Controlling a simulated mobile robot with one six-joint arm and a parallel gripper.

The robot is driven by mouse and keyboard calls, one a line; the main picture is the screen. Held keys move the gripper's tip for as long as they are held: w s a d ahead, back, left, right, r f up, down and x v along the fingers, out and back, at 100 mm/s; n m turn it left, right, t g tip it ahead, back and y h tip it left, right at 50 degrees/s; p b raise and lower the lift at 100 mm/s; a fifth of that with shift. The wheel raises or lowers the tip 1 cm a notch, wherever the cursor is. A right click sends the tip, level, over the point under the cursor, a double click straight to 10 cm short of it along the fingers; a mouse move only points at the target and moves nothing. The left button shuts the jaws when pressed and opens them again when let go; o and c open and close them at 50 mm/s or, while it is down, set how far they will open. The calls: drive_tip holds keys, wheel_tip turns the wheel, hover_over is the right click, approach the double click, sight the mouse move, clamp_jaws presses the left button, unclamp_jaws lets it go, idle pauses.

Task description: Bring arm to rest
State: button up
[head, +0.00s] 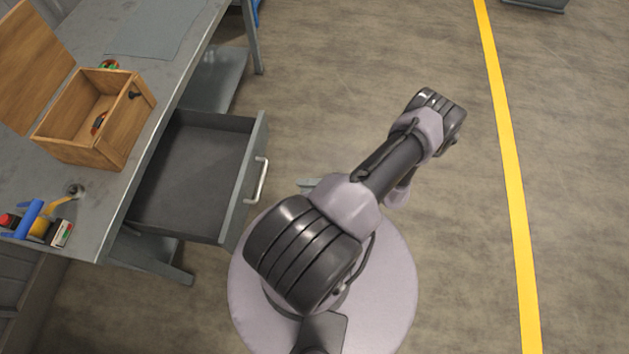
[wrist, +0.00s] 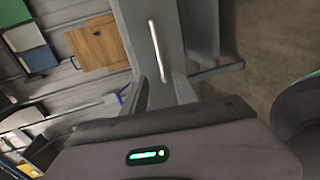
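My arm (head: 390,165) stretches from its base toward the upper right in the head view, over open floor. It holds no visible object. In the head view my gripper is mostly hidden behind the arm links. In the wrist view my gripper (wrist: 163,92) shows two thin grey fingers standing apart, with nothing seen between them but the background. The open drawer (head: 196,175) shows to the left of my arm, pulled out from the workbench and empty. Its pale handle (head: 257,180) also shows in the wrist view (wrist: 157,50), beyond the fingers.
The grey workbench (head: 150,60) at left bears an open wooden box (head: 88,150) and a blue-and-yellow item (head: 40,222) near its edge. A yellow line (head: 510,170) runs down the floor at right.

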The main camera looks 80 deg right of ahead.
drive_tip(key=shift+v, duration=1.05)
